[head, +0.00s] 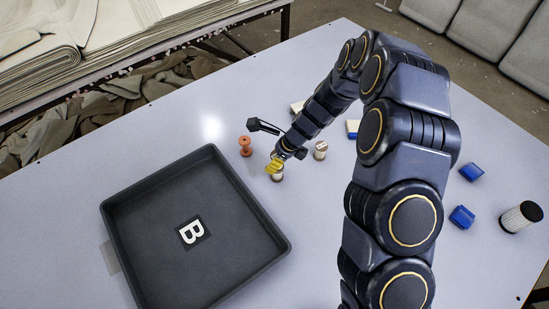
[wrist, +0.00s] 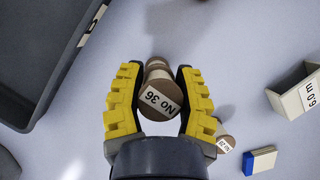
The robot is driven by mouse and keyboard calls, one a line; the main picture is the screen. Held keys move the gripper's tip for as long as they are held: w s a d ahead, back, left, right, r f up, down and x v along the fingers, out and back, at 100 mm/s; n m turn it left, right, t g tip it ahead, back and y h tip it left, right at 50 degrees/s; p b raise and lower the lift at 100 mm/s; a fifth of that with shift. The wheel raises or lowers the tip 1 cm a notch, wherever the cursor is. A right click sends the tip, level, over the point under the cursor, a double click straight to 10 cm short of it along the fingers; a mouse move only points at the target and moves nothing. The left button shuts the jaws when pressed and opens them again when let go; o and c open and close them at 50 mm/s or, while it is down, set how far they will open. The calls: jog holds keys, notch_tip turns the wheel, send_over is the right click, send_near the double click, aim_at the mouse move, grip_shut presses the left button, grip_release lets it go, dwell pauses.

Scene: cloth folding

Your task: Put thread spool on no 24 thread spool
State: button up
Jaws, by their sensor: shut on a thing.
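My gripper (head: 275,165) has yellow fingers and is shut on a spool labelled "No 36" (wrist: 158,101). In the wrist view the spool sits between the two fingers (wrist: 160,98), its labelled end facing the camera. In the head view the held spool (head: 278,176) shows just below the fingers; whether it touches anything beneath is unclear. A second brown spool (head: 320,150) stands upright to the right of my gripper. In the wrist view a labelled spool (wrist: 225,143) is partly hidden by the right finger; its number is not fully readable. An orange-red spool (head: 245,146) stands to the left.
A black tray marked B (head: 205,157) lies front left. A white box (head: 298,106), labelled 6.0 m in the wrist view (wrist: 300,97), and a blue-white block (head: 353,129) are behind. Blue blocks (head: 462,216) and a dark-topped white cylinder (head: 520,217) lie right, past my arm.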

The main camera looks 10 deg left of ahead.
jog(key=o, duration=1)
jog(key=shift+c, duration=0.2)
jog(key=s+d+r+n, duration=0.3)
jog(key=s+r, duration=0.1)
jog(key=r, duration=0.5)
jog(key=s+d+r+n, duration=0.3)
jog(key=s+r, duration=0.1)
jog(key=r, duration=0.5)
jog(key=s+d+r+n+g+h, duration=0.1)
jog(key=s+d+r+n, duration=0.1)
jog(key=s, duration=0.5)
jog(key=s+d+r+n+h, duration=0.2)
jog(key=s+d+n, duration=0.3)
jog(key=s+n, duration=0.2)
jog(key=s+d+r+n+g+h, duration=0.1)
jog(key=s+d+r+n, duration=0.1)
jog(key=s+n, duration=0.3)
jog(key=shift+s+d+r+g+h, duration=0.3)
jog(key=shift+s+d, duration=0.35)
jog(key=shift+s, duration=0.45)
jog(key=o, duration=0.7)
